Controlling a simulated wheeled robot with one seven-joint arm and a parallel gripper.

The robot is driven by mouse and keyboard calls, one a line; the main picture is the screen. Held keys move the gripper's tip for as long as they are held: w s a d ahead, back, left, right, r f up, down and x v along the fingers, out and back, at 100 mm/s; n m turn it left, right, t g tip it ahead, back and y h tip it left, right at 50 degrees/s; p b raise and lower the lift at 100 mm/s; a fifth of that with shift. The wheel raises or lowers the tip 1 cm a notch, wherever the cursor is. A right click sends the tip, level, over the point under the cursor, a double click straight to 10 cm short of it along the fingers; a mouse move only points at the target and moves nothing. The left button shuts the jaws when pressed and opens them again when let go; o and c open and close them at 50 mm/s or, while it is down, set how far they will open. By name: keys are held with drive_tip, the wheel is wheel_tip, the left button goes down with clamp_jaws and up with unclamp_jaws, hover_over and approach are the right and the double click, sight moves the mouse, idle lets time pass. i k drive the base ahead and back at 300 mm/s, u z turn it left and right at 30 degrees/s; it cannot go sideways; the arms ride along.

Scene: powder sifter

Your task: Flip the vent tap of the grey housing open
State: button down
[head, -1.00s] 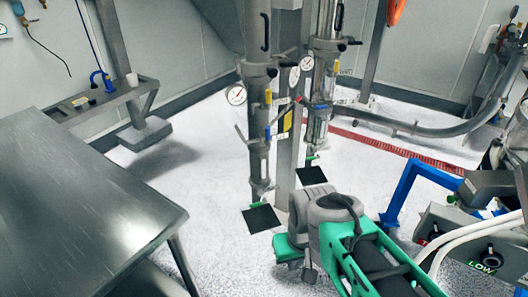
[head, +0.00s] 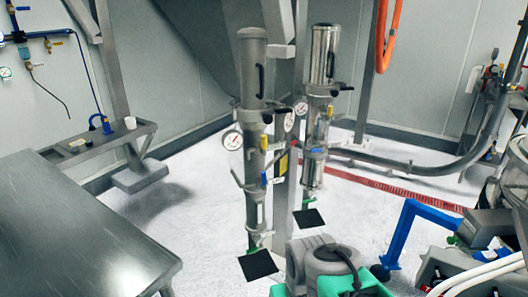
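The grey housing (head: 252,70) is the left of two upright cylinders near the middle of the head view. It is matte grey, with a round dial gauge (head: 232,140) on its left side. A black-handled part (head: 282,111) sticks out right of its collar. A yellow handle (head: 264,143) and a blue handle (head: 264,180) sit lower on its body. I cannot tell which of these small parts is the vent tap, or its setting. My gripper is not in view.
A shiny steel cylinder (head: 324,55) with similar fittings stands just right of the housing. Black pads (head: 258,265) lie below both. A steel table (head: 75,230) fills the lower left. A blue frame (head: 405,228) and machinery stand right. White floor lies between the table and cylinders.

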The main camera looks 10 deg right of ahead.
sight(264, 138)
drive_tip(key=u, duration=0.6)
drive_tip(key=k, duration=0.65)
drive_tip(key=u, duration=0.75)
drive_tip(key=i, duration=1.3)
drive_tip(key=z, duration=0.75)
